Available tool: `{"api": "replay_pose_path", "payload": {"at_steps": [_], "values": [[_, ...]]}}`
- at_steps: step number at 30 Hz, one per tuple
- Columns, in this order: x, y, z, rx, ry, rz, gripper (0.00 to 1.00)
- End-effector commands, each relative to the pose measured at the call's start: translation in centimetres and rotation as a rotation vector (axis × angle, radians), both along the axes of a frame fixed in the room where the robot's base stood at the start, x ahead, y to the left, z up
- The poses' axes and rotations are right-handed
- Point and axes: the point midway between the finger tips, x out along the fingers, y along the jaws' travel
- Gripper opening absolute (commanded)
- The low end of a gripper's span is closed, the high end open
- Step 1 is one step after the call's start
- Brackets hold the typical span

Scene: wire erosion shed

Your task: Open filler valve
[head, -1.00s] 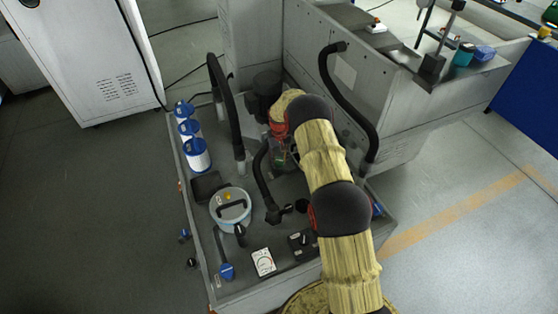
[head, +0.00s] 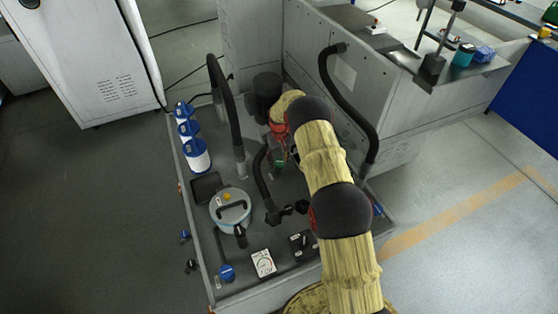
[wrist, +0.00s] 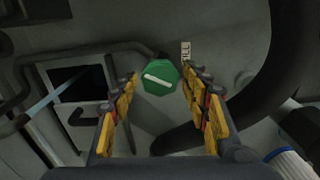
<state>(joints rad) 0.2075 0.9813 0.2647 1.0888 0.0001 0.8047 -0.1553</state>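The filler valve shows in the wrist view as a green, many-sided knob (wrist: 160,77) with a white bar across its face, lying slightly tilted from level. A small label reading FILL (wrist: 186,51) is beside it at upper right. My gripper (wrist: 159,88) is open, its yellow-padded fingers to the left and right of the knob. The knob lies between them in the picture, with a visible gap on each side. I see no contact. In the head view my gripper (head: 279,148) is low over the tank unit, partly hidden by my arm.
A black hose (wrist: 240,85) curves close to the right finger. The head view shows another hose (head: 225,105), blue-and-white filter canisters (head: 195,153), a round lidded pot (head: 231,208), a gauge (head: 263,263) and a blue knob (head: 227,273) on the tank unit.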

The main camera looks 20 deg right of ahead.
Motion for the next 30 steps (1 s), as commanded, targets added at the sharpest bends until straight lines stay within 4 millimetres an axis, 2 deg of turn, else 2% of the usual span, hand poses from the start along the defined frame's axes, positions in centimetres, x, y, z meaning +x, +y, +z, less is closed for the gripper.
{"api": "replay_pose_path", "payload": {"at_steps": [3, 14, 17, 30], "values": [[0.0, 0.0, 0.0, 0.000, 0.001, 0.000, 0.54], [0.0, 0.0, 0.5, 0.000, 0.000, 0.000, 0.54], [0.1, 0.0, 1.8, 0.000, -0.001, 0.000, 0.54], [0.0, 0.0, 10.0, 0.000, 0.001, 0.000, 0.54]]}}
